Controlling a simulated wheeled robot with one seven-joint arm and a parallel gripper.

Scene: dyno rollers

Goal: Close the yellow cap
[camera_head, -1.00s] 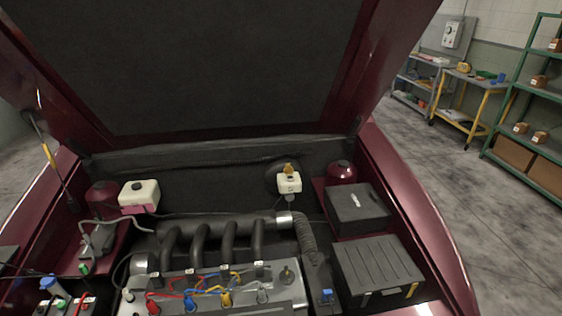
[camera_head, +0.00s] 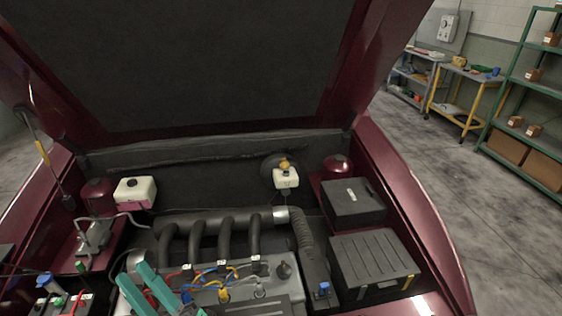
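The yellow cap (camera_head: 285,163) is small and sits at the top of a white reservoir (camera_head: 286,178) near the back wall of the engine bay, right of centre. It is too small to tell its exact angle, or whether it is seated on the neck. My gripper (camera_head: 133,273) shows at the lower left with two teal fingers spread apart and nothing visible between them. It is over the front left of the engine, well left of and nearer than the cap.
A raised dark red hood (camera_head: 220,60) hangs over the bay. A larger white tank (camera_head: 135,191) stands at the left. Black manifold pipes (camera_head: 225,222) lie between my gripper and the reservoir. Black boxes (camera_head: 352,203) are at the right. Shelves and a workbench stand beyond the car.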

